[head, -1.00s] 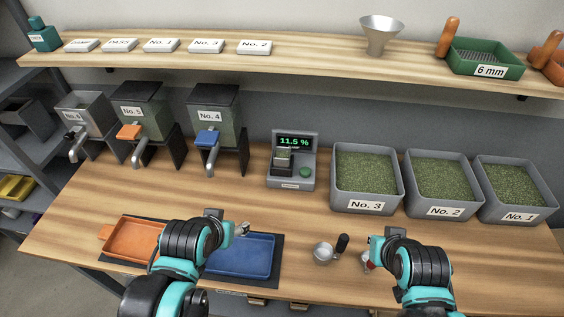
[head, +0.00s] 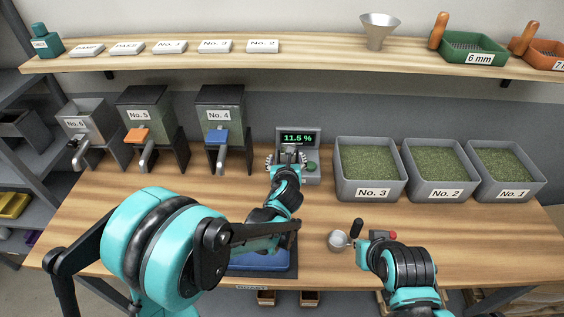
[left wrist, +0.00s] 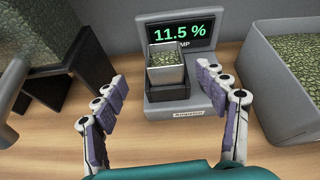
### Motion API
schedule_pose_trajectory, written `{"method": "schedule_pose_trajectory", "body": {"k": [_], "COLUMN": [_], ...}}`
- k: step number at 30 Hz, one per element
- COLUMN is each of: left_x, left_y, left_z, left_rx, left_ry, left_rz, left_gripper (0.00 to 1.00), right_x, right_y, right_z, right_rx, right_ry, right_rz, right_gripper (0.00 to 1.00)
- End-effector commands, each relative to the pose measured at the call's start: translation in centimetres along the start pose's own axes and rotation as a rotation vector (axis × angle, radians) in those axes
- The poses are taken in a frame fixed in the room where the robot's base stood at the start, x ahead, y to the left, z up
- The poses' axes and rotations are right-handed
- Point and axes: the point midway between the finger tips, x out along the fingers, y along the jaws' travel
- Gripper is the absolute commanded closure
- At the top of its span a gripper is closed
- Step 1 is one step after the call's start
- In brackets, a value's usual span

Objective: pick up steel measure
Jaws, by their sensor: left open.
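The steel measure appears to be the small square metal cup (left wrist: 166,76) filled with green beans, standing upright on the moisture meter in the left wrist view. In the head view my left gripper (head: 287,160) hides most of it. My left gripper (left wrist: 163,84) is open, with its fingers apart to the left and right of the cup and nearer the camera. I see no finger touching it. My right gripper (head: 362,242) is low over the table at the right; its fingers are too small to read.
The meter (head: 312,150) reads 11.5 %. Bean bin No. 3 (head: 371,190) stands close to its right, hopper No. 4 (head: 219,110) to its left. A round metal scoop (head: 338,241) with a black handle lies beside my right gripper. A blue tray (head: 262,262) is partly hidden by my left arm.

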Motion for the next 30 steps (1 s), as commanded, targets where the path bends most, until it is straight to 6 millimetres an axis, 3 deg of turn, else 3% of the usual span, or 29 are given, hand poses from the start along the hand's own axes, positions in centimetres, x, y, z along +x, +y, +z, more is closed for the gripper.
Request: {"method": "schedule_pose_trajectory", "body": {"k": [3,14,21,29,30], "left_x": [0.9,4.5,8.1,8.4,8.4], "left_y": [-1.0,-0.9,-0.8,-0.9,-0.9], "left_z": [-0.5,-0.4,-0.2,0.0,0.0], "left_rx": [0.086,0.094,0.092,0.092,0.092], "left_ry": [-0.015,-0.015,-0.015,-0.015,-0.015], "left_rz": [-0.013,-0.011,-0.011,-0.012,-0.012], "left_gripper": [0.28,0.28,0.28,0.28,0.38], "right_x": [0.1,1.0,2.1,2.0,2.0], "right_y": [0.0,0.0,0.0,0.0,0.0], "right_z": [0.1,0.7,1.5,1.5,1.5], "right_rx": [0.000,0.000,0.000,0.000,0.000], "right_ry": [0.000,0.000,0.000,0.000,0.000], "right_rz": [0.000,0.000,0.000,0.000,0.000], "right_gripper": [1.00,1.00,1.00,1.00,1.00]}}
